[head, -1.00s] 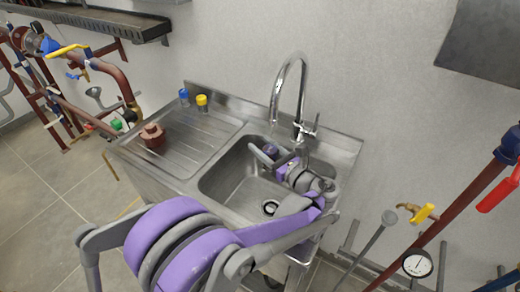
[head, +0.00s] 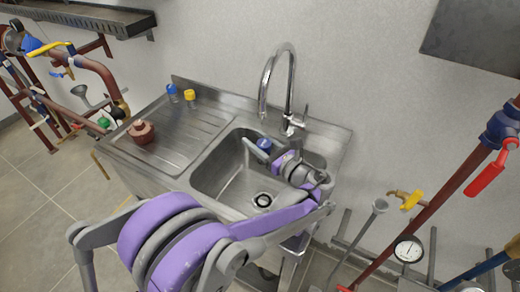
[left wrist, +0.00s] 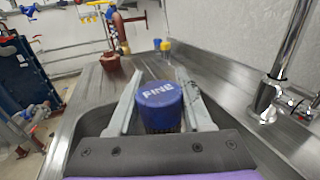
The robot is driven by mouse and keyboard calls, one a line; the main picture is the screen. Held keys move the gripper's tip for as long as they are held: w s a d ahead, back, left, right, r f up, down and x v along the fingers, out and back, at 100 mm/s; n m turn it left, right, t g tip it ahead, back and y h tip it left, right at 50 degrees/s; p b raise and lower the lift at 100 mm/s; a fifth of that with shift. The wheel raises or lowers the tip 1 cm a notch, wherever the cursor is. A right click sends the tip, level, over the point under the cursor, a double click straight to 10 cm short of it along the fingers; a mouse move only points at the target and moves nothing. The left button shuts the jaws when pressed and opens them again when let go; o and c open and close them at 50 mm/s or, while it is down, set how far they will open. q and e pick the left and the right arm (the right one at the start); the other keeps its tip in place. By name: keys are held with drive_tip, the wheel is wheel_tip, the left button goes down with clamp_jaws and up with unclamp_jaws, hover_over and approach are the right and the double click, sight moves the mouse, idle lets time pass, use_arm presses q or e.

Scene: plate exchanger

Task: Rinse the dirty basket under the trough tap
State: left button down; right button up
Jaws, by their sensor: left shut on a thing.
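The basket (left wrist: 160,105) has a blue cap marked FINE and a dark body below it, mostly hidden in the left wrist view. Its blue cap also shows in the head view (head: 264,144). My left gripper (head: 256,149) is shut on it, with a grey finger on each side, over the back of the sink basin. The trough tap (head: 277,75) is a tall chrome gooseneck behind the basin. Its spout end is above and close to the basket in the head view. I cannot make out running water or dirt. My right gripper is out of view.
The steel sink (head: 225,190) has a drain in its floor and a ribbed drainboard at left. A red-brown fitting (head: 142,132) stands there, with a blue-topped piece (head: 172,92) and a yellow-topped piece (head: 190,97) behind. Pipes and valves flank the sink.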

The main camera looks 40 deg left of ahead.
use_arm(q)
drive_tip(key=shift+a, duration=0.15)
drive_tip(key=shift+s+a, duration=0.1)
drive_tip(key=shift+a, duration=0.35)
drive_tip(key=shift+d, duration=0.1)
drive_tip(key=shift+d, duration=0.5)
drive_tip(key=s, duration=0.7)
drive_tip(key=shift+s+d, duration=0.4)
idle(0.4)
drive_tip(key=shift+r, duration=0.1)
idle(1.0)
drive_tip(key=s+r+p, duration=0.4)
drive_tip(key=s, duration=0.1)
drive_tip(key=shift+d, duration=0.25)
